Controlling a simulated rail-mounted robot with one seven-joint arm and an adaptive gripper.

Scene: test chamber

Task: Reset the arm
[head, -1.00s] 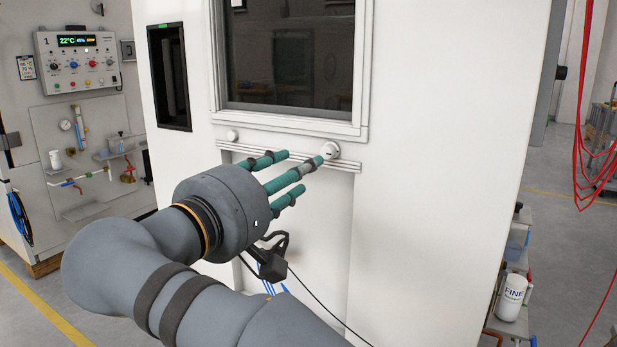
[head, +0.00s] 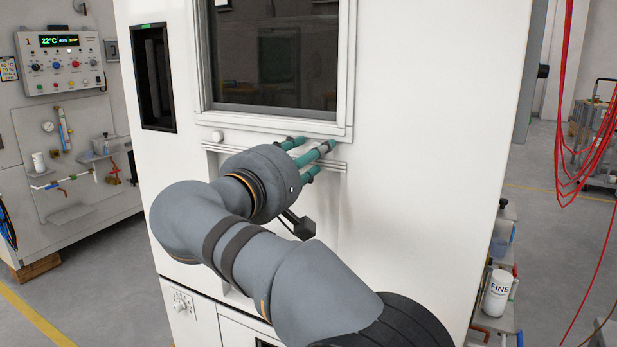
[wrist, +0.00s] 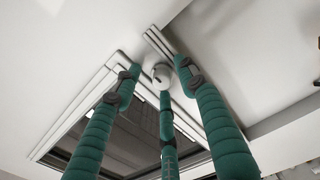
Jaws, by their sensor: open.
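My gripper (head: 316,153) has three teal padded fingers, spread apart and empty. It is in front of the white test chamber (head: 425,130), by the lower right corner of the dark window (head: 270,60). In the wrist view the fingers (wrist: 158,85) surround a round white knob (wrist: 161,71) in the picture; I cannot tell whether any finger touches it. That knob is hidden behind the fingers in the head view. My grey arm crosses the lower middle of the head view.
A second small knob (head: 217,137) sits below the window's left corner. A control box (head: 63,62) and pipe bench stand at left. At right are a shelf with a white bottle (head: 496,293) and hanging red cables (head: 568,150). Grey floor is clear between them.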

